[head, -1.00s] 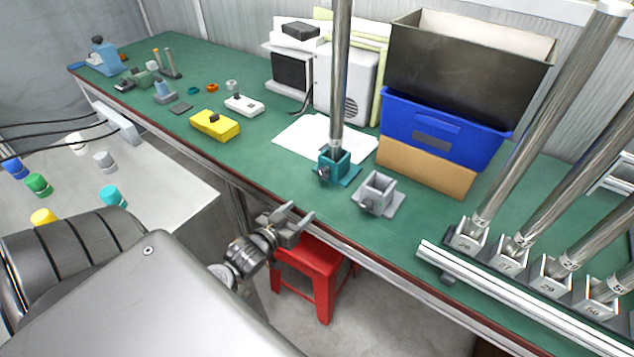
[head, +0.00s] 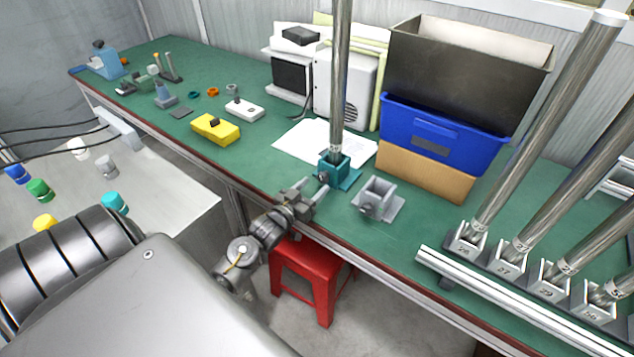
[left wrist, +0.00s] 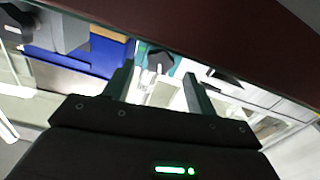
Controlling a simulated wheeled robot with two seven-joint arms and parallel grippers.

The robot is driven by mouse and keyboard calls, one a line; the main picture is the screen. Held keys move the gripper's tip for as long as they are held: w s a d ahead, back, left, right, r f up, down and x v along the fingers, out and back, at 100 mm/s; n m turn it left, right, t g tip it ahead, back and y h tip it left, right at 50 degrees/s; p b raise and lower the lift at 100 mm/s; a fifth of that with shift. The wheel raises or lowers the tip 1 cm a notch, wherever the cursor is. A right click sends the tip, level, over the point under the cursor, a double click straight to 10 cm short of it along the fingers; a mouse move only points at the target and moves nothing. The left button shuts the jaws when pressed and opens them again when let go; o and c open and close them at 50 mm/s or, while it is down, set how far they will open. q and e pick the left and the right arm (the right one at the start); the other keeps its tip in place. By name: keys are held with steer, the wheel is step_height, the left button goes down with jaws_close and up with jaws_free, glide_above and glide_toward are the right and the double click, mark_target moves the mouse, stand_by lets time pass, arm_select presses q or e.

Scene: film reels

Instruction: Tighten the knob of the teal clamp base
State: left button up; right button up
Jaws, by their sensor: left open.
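The teal clamp base (head: 345,177) stands on the green bench near its front edge, with a tall metal tube (head: 338,75) upright in it. Its dark knob (head: 322,176) faces the front left. My left gripper (head: 313,186) is open and empty, at the bench's front edge just short of the knob. In the left wrist view, the dark knob (left wrist: 160,62) shows beyond and between the two fingers of my left gripper (left wrist: 160,80), with a bit of the teal clamp base (left wrist: 180,66) beside it. My right gripper is not in view.
A grey clamp base (head: 378,199) without a tube stands right of the teal one. A paper sheet (head: 297,140) and a blue bin (head: 445,135) lie behind. Numbered holders with tilted tubes (head: 560,150) fill the right. A red stool (head: 312,272) stands below the edge.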

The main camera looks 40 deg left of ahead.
mark_target(323, 178)
arm_select(q)
steer(key=shift+w, duration=1.3)
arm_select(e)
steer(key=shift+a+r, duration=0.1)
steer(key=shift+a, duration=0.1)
arm_select(q)
steer(key=shift+c, duration=0.5)
steer(key=c, duration=0.9)
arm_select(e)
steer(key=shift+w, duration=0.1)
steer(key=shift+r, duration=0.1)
